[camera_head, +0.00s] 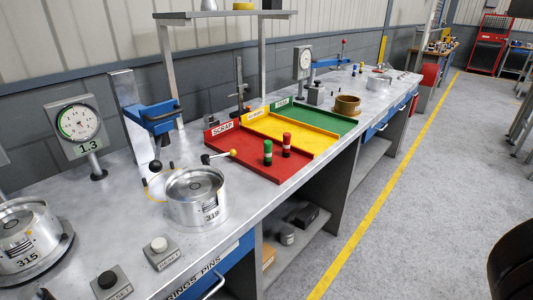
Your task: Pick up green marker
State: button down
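The green marker (267,147) stands upright on the red section (249,168) of a tray on the workbench, near its right side. It has a green body with dark bands. A similar red marker (287,140) stands upright just behind it to the right, with a small gap between them. My gripper is not in view.
Yellow (299,132) and green (325,118) tray sections lie behind the red one. A metal cylinder (195,205) and a blue clamp stand (150,115) are left of the markers. A dark curved shape (512,262) fills the lower right corner. The grey floor is open.

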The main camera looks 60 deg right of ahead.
aim_at(268, 162)
jog(key=i+l, duration=0.15)
jog(key=l, duration=0.2)
jog(key=i+l, duration=0.15)
jog(key=l, duration=0.25)
jog(key=i+l, duration=0.15)
jog(key=l, duration=0.2)
